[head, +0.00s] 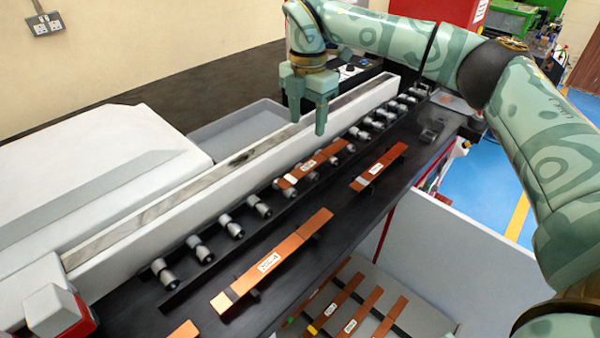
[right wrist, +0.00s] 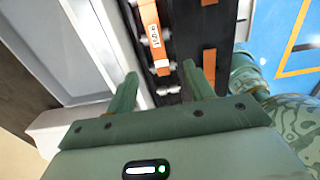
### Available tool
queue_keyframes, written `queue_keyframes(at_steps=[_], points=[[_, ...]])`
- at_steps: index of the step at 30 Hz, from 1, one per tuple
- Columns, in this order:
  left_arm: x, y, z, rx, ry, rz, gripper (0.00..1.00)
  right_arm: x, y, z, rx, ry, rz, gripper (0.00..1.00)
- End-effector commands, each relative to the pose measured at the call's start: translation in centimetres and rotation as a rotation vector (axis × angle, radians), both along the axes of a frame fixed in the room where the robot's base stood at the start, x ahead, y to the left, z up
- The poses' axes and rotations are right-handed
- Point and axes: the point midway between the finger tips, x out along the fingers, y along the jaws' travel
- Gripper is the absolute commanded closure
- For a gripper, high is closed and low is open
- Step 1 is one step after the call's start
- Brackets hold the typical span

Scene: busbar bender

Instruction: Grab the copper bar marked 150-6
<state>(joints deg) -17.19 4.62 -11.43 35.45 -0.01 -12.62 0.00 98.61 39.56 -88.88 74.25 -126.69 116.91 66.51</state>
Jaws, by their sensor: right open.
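A copper bar (head: 311,165) with a small white label lies across the rollers near the middle of the bench. It also shows in the right wrist view (right wrist: 163,69), where its label seems to read 150-6, though the print is small. My right gripper (head: 307,115) is open and empty, fingers pointing down, above the white rail and behind the bar. In the right wrist view the right gripper (right wrist: 160,76) has its fingertips apart, with the bar's near end showing between them, not held. My left gripper is out of view.
A shorter labelled copper bar (head: 379,167) and a longer one (head: 272,261) lie on the dark bench to the front. Several more bars (head: 337,302) rest on a lower shelf. A long white rail (head: 235,160) runs behind the row of rollers (head: 232,228).

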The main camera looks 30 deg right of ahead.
Motion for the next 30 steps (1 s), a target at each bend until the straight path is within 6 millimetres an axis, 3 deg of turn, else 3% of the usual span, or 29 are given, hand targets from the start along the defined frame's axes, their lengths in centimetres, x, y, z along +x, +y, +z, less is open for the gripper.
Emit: queue_keyframes(at_steps=[3, 7, 16, 24, 30], points=[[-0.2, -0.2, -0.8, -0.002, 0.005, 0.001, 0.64, 0.0, 0.1, -3.4, 0.001, 0.004, 0.002, 0.47], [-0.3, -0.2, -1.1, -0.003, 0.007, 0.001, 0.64, 0.0, 0.1, -5.8, 0.0, 0.002, 0.001, 0.47], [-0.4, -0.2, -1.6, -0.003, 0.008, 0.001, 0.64, 0.2, 0.3, -8.0, 0.001, 0.001, 0.001, 0.47], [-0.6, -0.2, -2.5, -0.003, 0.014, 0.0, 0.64, 0.5, 0.7, -12.1, -0.001, 0.002, 0.001, 0.47], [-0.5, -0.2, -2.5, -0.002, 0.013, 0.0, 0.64, 0.5, 0.7, -12.1, -0.001, -0.001, 0.001, 0.47]])
